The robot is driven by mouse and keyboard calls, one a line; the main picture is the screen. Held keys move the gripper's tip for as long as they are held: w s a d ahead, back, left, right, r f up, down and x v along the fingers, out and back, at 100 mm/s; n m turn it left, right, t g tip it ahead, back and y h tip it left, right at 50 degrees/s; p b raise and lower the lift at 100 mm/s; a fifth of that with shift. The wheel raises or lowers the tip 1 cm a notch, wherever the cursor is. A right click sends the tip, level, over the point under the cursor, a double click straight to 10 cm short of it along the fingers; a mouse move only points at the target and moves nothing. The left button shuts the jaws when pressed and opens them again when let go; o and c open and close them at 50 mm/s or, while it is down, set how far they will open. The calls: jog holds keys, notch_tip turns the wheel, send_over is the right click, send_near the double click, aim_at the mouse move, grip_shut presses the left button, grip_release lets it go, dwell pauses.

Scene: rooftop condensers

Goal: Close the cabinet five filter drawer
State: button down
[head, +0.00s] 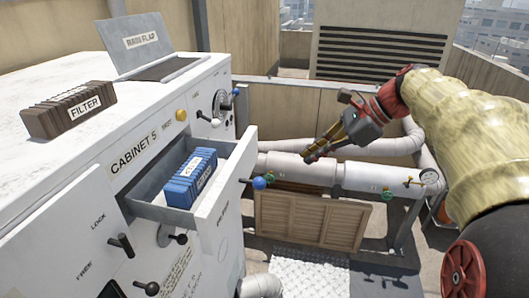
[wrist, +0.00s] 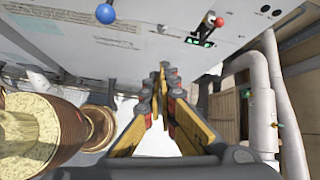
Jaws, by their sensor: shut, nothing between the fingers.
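The white cabinet labelled CABINET 5 (head: 133,153) stands at the left in the head view. Its grey-and-white drawer (head: 226,188) is pulled out toward the right. A blue filter block (head: 190,178) with a white label sits inside it. A blue ball knob (head: 259,183) shows beside the drawer's front panel; a blue ball also shows at the top of the wrist view (wrist: 105,13). My gripper (head: 309,157) is shut and empty, to the right of the drawer and apart from it. Its closed fingers (wrist: 163,72) point toward a pale panel in the wrist view.
A brown FILTER block (head: 72,110) and a raised flap (head: 137,42) are on the cabinet top. Black levers (head: 120,243) stick out of the cabinet front. White pipes with valves (head: 375,178) run behind my gripper. A louvred wooden panel (head: 310,218) stands below them.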

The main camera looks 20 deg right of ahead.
jog(key=w+a+f+m+p, duration=0.1)
jog(key=w+a+f, duration=0.4)
jog(key=a, duration=0.6)
jog(key=shift+f+m+y, duration=0.3)
jog(key=shift+f+m, duration=0.1)
jog(key=shift+m, duration=0.4)
jog(key=shift+a, duration=0.15)
jog(key=w+a+p, duration=0.2)
jog(key=w+a, duration=0.1)
jog(key=a, duration=0.2)
jog(key=w+a+p, duration=0.2)
jog(key=w+a, duration=0.2)
jog(key=a, duration=0.1)
jog(key=w+a+p, duration=0.2)
jog(key=w+a, duration=0.2)
jog(key=a, duration=0.2)
jog(key=shift+a+p, duration=0.1)
jog(key=shift+p, duration=0.3)
jog(key=shift+s, duration=0.1)
